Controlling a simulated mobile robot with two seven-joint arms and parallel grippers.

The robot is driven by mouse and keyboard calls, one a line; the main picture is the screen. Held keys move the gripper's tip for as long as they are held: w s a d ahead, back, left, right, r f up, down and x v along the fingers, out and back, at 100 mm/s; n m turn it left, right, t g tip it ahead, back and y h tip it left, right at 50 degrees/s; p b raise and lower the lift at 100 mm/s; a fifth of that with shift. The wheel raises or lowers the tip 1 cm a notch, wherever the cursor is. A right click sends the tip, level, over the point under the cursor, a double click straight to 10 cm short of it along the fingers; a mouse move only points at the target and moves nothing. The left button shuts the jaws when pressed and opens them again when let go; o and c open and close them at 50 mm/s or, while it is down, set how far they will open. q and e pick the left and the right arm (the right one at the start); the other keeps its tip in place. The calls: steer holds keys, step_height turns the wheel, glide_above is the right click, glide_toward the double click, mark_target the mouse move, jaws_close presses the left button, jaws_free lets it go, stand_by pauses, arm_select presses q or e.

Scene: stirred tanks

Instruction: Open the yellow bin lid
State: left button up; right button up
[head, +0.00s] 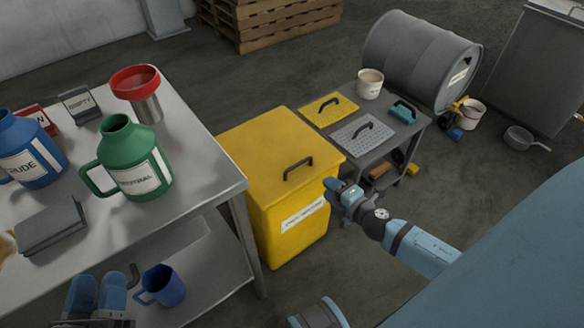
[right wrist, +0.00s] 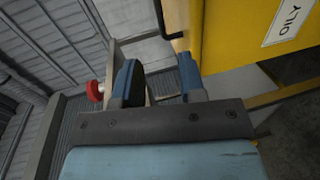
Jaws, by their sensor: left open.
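The yellow bin (head: 275,225) stands on the floor right of the steel table. Its flat yellow lid (head: 255,145) is down and carries a black handle (head: 298,168). My right gripper (head: 333,188) is just right of the lid's edge, apart from the handle. In the right wrist view its two blue fingers (right wrist: 160,82) are spread with nothing between them; the bin's yellow side (right wrist: 235,35) and the black handle (right wrist: 163,18) show beyond the fingertips. My left gripper (head: 98,290) is open at the lower left, by the table's lower shelf.
The steel table (head: 205,150) holds a green jug (head: 130,165), a blue jug (head: 30,150) and a red funnel (head: 135,82). A blue mug (head: 163,287) is on its shelf.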

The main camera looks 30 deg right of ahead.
mark_target(300, 174)
steer(key=b+x, duration=0.2)
steer(key=x, duration=1.1)
steer(key=shift+w+f, duration=0.1)
steer(key=shift+w, duration=0.3)
arm_select(q)
steer(key=shift+d+f+g, duration=0.25)
steer(key=shift+f+g, duration=0.05)
steer(key=shift+f, duration=0.55)
steer(key=shift+r, duration=0.1)
arm_select(e)
jaws_close()
